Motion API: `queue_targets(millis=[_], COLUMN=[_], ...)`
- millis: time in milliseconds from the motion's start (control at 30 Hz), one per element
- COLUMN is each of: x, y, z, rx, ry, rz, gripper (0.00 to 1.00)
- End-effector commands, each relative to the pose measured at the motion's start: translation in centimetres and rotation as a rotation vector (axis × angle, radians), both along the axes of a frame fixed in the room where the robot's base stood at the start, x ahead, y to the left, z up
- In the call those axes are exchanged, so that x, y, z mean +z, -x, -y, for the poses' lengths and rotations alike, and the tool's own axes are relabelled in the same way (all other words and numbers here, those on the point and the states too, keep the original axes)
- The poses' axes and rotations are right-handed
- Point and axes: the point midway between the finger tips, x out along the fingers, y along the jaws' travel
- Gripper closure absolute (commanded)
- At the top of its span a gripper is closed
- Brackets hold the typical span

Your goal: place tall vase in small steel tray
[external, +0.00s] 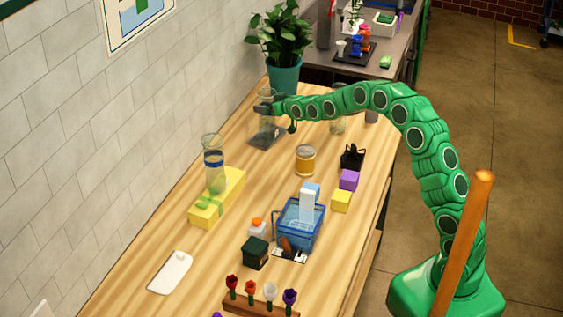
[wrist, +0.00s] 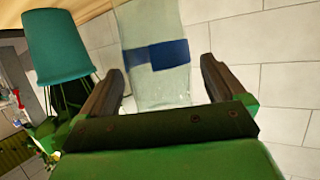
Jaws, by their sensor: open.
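A tall clear glass vase (external: 265,127) with a blue band stands upright in the small steel tray (external: 256,145), a dark tray near the wall at the far end of the table. The vase also shows in the wrist view (wrist: 165,88), where the picture is upside down. My gripper (external: 277,106) is at the upper part of the vase. In the wrist view my gripper (wrist: 161,69) is open, its two fingers on either side of the glass. Gaps show beside the glass. The arm's end partly hides the vase in the external view.
A teal plant pot (external: 284,78) stands close behind the vase. Another blue-banded glass vase (external: 214,172) stands on or by a yellow gift box (external: 205,211). Clear table lies between tray and can.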

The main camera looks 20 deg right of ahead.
Motion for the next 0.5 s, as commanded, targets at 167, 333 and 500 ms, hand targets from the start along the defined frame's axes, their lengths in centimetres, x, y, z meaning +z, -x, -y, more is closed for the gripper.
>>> queue_targets(millis=[167,333,500], x=[0.9,1.4,2.2], y=[1.7,3.2,4.9], z=[0.6,1.3,1.8], rx=[0.0,-0.002,-0.001], ry=[0.0,0.001,0.0], rz=[0.002,0.0,0.003], gripper=[0.03,0.03,0.03])
